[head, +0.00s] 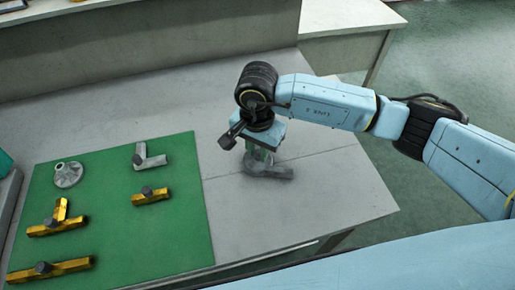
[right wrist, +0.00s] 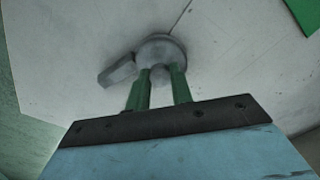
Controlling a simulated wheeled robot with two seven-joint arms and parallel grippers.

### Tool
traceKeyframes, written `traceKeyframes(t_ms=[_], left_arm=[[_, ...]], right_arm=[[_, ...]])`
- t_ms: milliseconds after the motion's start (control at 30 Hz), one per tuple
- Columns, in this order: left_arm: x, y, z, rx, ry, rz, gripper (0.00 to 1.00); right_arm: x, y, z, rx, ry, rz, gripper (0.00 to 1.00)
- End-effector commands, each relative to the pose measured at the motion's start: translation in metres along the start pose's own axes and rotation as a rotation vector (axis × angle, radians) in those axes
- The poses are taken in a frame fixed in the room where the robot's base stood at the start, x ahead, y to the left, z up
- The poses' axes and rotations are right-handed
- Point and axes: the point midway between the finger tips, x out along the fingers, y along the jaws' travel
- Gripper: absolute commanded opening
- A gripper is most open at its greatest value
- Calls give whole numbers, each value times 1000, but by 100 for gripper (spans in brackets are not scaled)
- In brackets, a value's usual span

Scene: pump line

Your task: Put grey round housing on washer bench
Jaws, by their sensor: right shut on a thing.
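My right gripper (head: 259,154) points down over the grey bench top (head: 335,190), right of the green mat. It is shut on the grey round housing (head: 279,171), a round body with a short block sticking out to one side. In the right wrist view the housing (right wrist: 160,46) sits at the tips of the green fingers (right wrist: 161,78), its block pointing left. The housing is at or just above the bench top; I cannot tell whether it touches. The gripper partly hides it in the head view. No label shows which surface is the washer bench. My left gripper is not in view.
The green mat (head: 165,225) holds a grey flanged part (head: 68,175), a grey elbow part (head: 150,161) and several yellow fittings (head: 150,196). A raised grey counter (head: 130,45) runs along the back. The bench is clear around the housing; its right edge is near.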

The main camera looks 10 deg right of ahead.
Motion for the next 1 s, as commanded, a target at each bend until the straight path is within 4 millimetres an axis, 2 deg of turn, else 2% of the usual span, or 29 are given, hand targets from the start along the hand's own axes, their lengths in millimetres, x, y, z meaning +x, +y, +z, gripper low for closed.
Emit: traceKeyframes(t_ms=[367, 400, 567, 867, 1000], left_arm=[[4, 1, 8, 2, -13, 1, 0], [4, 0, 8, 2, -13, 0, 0], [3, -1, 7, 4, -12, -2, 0], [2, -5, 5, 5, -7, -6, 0], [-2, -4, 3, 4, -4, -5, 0]], right_arm=[[3, -1, 0, -1, 1, -3, 0], [4, 0, 0, -1, 1, -2, 23], [3, 0, 0, 0, 1, -2, 44], [2, 0, 0, 0, 0, -2, 44], [-9, -1, -1, -1, 2, -5, 44]])
